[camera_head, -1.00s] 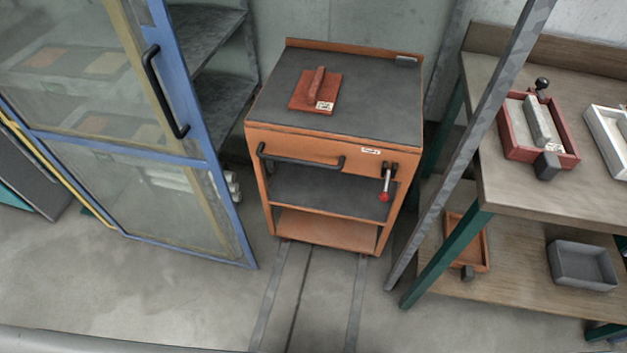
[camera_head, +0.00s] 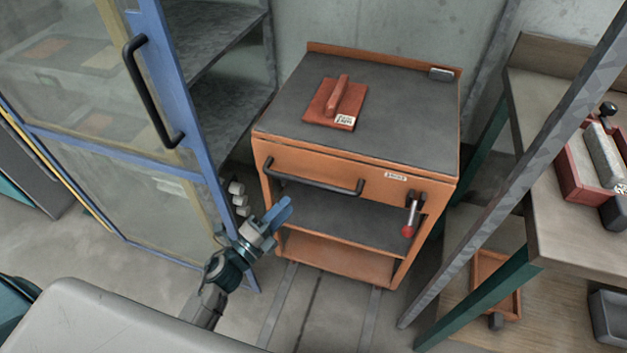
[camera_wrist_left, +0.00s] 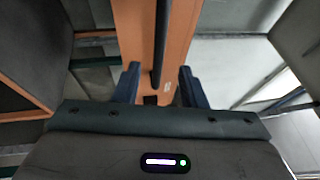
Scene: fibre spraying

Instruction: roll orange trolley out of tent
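The orange trolley (camera_head: 330,140) stands upright between the blue-framed door and the workbench, its front facing me. A black handle bar (camera_head: 312,182) runs across its front panel. A lever with a red knob (camera_head: 408,228) hangs at the front right. My left gripper (camera_head: 281,212) is in front of the trolley's left side, below the handle and apart from it. In the left wrist view its two blue fingers (camera_wrist_left: 157,85) are spread, with the black handle (camera_wrist_left: 161,40) and orange panel ahead of them. My right gripper is in neither view.
A red float-like block (camera_head: 335,104) lies on the trolley's dark top. The blue-framed glass door (camera_head: 90,130) stands on the left. A grey slanted post (camera_head: 530,165) and a workbench (camera_head: 570,225) flank the right. Floor rails (camera_head: 320,310) run out from under the trolley.

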